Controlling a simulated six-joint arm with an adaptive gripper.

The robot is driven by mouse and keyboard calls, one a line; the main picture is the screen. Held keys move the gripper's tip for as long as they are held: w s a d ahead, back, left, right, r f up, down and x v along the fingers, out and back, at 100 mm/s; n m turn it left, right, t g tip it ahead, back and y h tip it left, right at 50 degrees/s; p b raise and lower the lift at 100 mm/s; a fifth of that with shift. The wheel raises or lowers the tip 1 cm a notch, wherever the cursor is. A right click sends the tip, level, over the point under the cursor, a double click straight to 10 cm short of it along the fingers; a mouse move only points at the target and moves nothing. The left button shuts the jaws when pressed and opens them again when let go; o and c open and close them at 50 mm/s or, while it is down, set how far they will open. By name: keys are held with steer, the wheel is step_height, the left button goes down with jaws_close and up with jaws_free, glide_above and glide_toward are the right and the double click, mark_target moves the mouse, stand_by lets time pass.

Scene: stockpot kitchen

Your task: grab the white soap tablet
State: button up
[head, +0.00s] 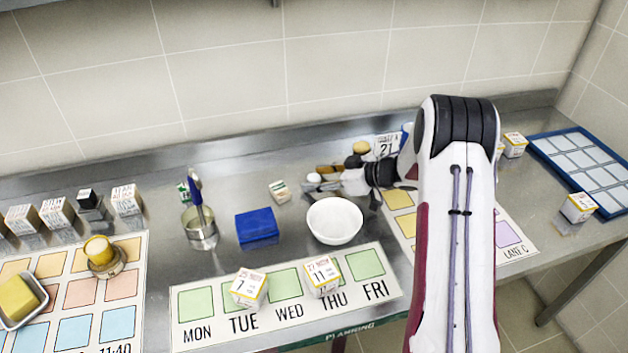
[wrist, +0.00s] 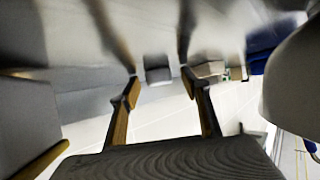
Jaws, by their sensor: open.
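A small, pale, rounded piece (head: 314,178), which looks like the white soap tablet, lies on the steel counter behind the white bowl. I cannot tell whether either finger touches the piece.
The white bowl (head: 335,221) stands close in front of my gripper. A small box (head: 279,191) lies left of the tips, with a blue box (head: 257,228) and a metal cup (head: 200,228) farther left. A dated block (head: 387,146) and the tiled wall are behind.

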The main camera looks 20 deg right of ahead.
mark_target(319, 179)
stand_by(0.4)
steer(key=c, duration=1.1)
steer(key=shift+r, duration=0.1)
steer(key=shift+r, duration=4.9)
